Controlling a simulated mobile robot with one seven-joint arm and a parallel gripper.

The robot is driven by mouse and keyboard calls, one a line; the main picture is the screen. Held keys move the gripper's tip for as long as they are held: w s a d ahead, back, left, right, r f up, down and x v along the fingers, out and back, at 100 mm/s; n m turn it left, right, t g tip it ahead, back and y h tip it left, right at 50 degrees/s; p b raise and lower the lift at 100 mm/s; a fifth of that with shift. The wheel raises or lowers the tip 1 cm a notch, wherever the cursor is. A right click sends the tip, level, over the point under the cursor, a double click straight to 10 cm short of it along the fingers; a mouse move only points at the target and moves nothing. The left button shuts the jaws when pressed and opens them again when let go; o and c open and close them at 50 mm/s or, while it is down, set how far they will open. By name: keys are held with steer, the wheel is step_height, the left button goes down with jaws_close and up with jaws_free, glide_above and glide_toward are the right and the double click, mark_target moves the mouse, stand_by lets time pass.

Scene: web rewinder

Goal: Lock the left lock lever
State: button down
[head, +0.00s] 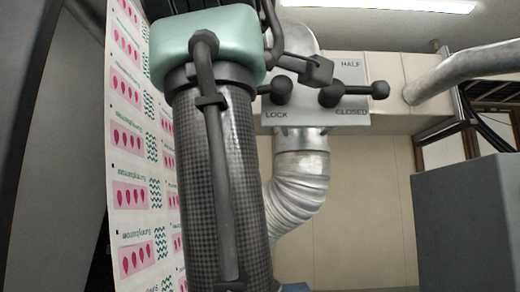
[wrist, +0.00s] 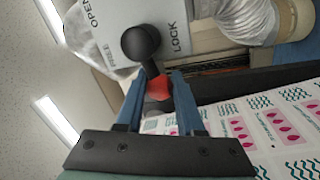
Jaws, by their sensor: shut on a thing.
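The left lock lever (wrist: 140,42) shows in the wrist view as a dark rounded hub with a short arm, a red part and a dark end. My gripper (wrist: 160,88) has its two blue fingers closed on either side of the lever's outer part. The lever points down in that picture, toward my gripper. LOCK is lettered right of the hub; OPEN and smaller lettering are on the left. In the head view the lever hub (head: 281,89) is above the LOCK lettering on the grey label plate (head: 352,112). My arm hides the fingers and lever end there.
A second lever (head: 379,89) with a dark ball end points right, between HALF and CLOSED. A silver flexible duct (head: 303,175) hangs below the plate. A printed web (head: 130,120) runs along the left. A grey box (head: 470,220) stands at lower right.

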steer(key=c, duration=0.5)
jaws_free()
steer(key=shift+s, duration=0.1)
steer(key=shift+s+f+b, duration=0.2)
steer(key=shift+s+b, duration=0.15)
steer(key=s+b, duration=0.2)
steer(key=s, duration=0.2)
steer(key=s+f+b, duration=0.1)
steer(key=s+b, duration=0.1)
steer(key=s, duration=0.2)
steer(key=s+a+b, duration=0.1)
steer(key=s+b, duration=0.1)
steer(key=s, duration=0.2)
steer(key=shift+f, duration=0.4)
